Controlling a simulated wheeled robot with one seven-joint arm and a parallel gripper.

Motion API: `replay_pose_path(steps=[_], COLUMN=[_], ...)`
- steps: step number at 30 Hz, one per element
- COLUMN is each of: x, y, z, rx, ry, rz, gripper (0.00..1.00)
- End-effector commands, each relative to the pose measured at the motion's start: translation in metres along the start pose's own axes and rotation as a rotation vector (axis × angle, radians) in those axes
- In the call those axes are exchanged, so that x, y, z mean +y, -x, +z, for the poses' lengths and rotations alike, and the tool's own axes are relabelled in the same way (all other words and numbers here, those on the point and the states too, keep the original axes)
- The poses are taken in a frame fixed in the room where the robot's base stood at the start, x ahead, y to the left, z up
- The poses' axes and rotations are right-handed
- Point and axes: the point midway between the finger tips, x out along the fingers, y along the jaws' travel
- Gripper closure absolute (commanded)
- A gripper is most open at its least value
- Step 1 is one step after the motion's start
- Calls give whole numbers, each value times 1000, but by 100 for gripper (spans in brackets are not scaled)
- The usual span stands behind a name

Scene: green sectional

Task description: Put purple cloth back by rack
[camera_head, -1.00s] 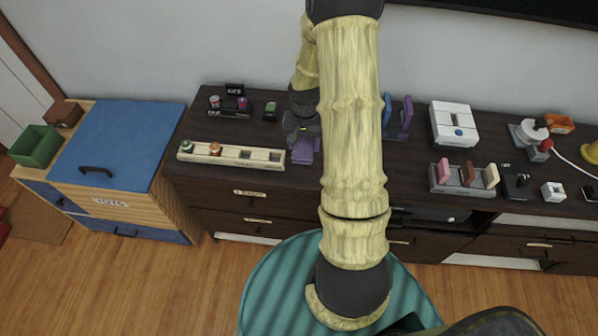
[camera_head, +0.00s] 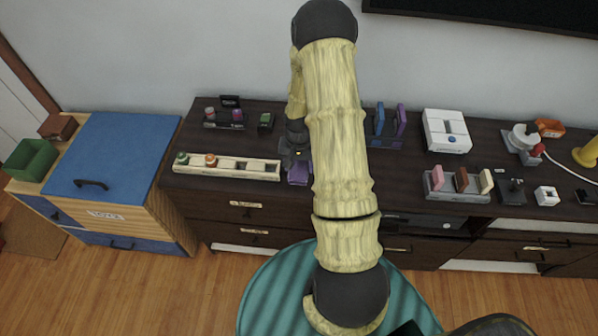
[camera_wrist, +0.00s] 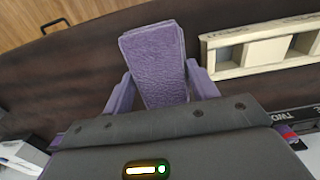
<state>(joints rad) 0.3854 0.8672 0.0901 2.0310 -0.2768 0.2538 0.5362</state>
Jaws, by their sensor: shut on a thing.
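The purple cloth (camera_wrist: 155,62) is a folded, textured block between the two purple fingers of my gripper (camera_wrist: 160,72) in the wrist view. My gripper is shut on it. In the head view the cloth (camera_head: 299,174) shows just right of the long cream tray, low over or at the dark cabinet top; contact cannot be told. My arm partly hides it. A rack (camera_head: 380,141) with upright blue and purple pieces stands right of my arm, partly hidden by it. Another grey rack (camera_head: 458,196) holds upright pink, brown and cream pieces further right.
The cream slotted tray (camera_head: 225,172) lies close left of the cloth. Small bottles on a dark stand (camera_head: 224,122) and a green item (camera_head: 265,122) stand behind it. A white box (camera_head: 446,132) is at the back right. A teal round seat (camera_head: 275,290) is in front.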

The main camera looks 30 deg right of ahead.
Motion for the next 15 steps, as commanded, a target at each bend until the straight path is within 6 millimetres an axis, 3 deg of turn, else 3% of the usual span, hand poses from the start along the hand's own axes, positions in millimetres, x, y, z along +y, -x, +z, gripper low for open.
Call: replay_pose_path(steps=[9, 15], x=[0, 0], y=[-38, -40], z=[1, 0], rx=[-2, 0], ry=[1, 1], rz=[1, 0], gripper=[66, 66])
